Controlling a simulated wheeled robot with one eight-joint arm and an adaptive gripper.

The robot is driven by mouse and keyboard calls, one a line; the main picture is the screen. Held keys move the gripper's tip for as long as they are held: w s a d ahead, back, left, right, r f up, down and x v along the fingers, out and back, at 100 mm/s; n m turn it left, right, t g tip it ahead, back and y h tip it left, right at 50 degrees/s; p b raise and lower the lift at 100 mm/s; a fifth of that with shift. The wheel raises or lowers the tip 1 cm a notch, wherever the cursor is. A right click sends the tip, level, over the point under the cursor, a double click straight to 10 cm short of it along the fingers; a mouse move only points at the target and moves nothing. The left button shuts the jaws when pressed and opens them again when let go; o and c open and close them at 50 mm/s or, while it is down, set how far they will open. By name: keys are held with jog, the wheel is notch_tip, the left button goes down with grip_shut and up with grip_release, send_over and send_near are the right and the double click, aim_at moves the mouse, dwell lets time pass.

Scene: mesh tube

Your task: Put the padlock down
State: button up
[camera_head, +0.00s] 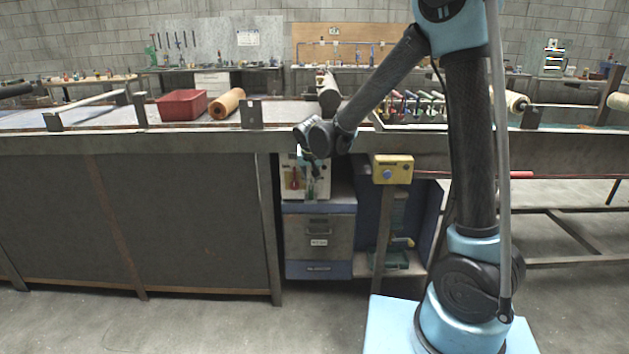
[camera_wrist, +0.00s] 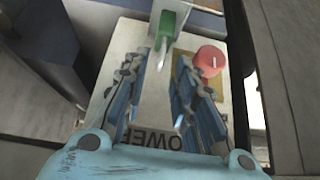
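My gripper (camera_wrist: 157,68) shows in the wrist view with its two blue-grey fingers spread apart. Its tips point at the face of a pale box (camera_wrist: 122,40) with dark lettering ending in "OWER". A green-handled part with a thin silvery tip (camera_wrist: 168,24) is just beyond the fingertips. A round red knob (camera_wrist: 209,60) is to the right of them. In the head view the box (camera_head: 321,184) is under the bench edge, with my gripper (camera_head: 308,160) in front of it.
Blue-and-grey drawers (camera_head: 319,238) stand below the box. A red bin (camera_head: 182,104) and a tan roll (camera_head: 227,103) lie on the bench top. The floor in front is clear.

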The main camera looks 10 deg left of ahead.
jog(key=v, duration=0.8)
jog(key=shift+s+r, duration=0.2)
jog(key=shift+r, duration=0.1)
jog(key=s+d+r+m+g+h, duration=0.1)
jog(key=s+d, duration=0.2)
jog(key=d, duration=1.2)
jog(key=s+d+g+h, duration=0.1)
jog(key=s+d, duration=0.2)
jog(key=d, duration=1.2)
jog(key=s+d+f+g, duration=0.1)
jog(key=s+d+f, duration=0.3)
jog(key=s+d, duration=0.3)
jog(key=s+d+f+m+g, duration=0.1)
jog(key=s+d+f, duration=0.3)
jog(key=s+d, duration=0.4)
jog(key=s, duration=0.4)
jog(key=shift+m, duration=0.3)
jog(key=shift+d+f, duration=0.1)
jog(key=shift+w+f, duration=0.2)
jog(key=shift+w, duration=0.2)
